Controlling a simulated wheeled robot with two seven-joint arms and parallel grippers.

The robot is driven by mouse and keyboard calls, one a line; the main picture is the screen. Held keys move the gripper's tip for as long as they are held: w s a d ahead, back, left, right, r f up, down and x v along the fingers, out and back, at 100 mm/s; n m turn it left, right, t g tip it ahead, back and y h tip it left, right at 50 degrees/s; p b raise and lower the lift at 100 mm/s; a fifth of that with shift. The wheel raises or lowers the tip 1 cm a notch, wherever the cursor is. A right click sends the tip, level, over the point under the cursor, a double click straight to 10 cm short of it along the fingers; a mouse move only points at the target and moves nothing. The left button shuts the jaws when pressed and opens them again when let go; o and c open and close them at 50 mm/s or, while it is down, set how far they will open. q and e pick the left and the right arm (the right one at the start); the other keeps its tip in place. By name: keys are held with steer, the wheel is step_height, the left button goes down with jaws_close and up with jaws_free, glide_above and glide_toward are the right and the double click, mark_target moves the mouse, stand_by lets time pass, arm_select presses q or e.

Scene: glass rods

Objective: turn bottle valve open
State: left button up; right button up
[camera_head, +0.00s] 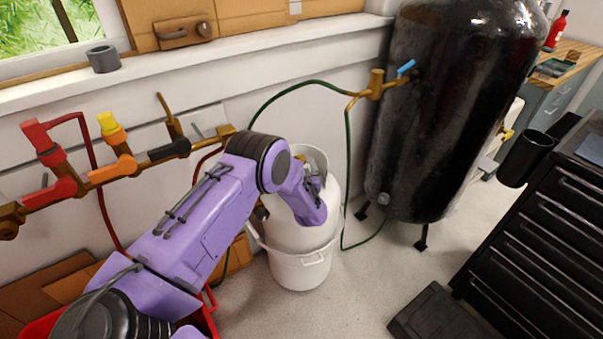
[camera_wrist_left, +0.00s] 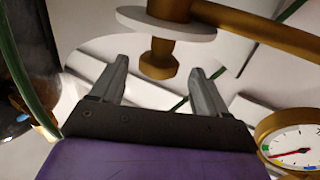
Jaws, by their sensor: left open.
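The white gas bottle (camera_head: 332,200) stands upright in front of the wall, and its top is partly hidden behind my left arm. In the left wrist view, a brass valve fitting (camera_wrist_left: 160,62) with a round pale grey disc (camera_wrist_left: 195,30) shows just beyond the fingertips. My left gripper (camera_wrist_left: 158,68) is open, with its two grey fingers apart on either side of the brass end. I see no clear contact. In the head view, my left wrist hangs over the bottle top and hides the valve. My right gripper is not in view.
A white two-handled bucket (camera_head: 300,270) surrounds the bottle's base. A dial gauge (camera_wrist_left: 292,142) sits beside the gripper. A green hose (camera_head: 347,165) runs near a black tank (camera_head: 450,110). Valved pipes (camera_head: 95,175) line the wall at left. Black drawers (camera_head: 540,235) stand right.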

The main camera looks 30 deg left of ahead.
arm_select(q)
steer(key=v, duration=0.5)
steer(key=shift+s+d, duration=0.25)
steer(key=shift+s, duration=0.05)
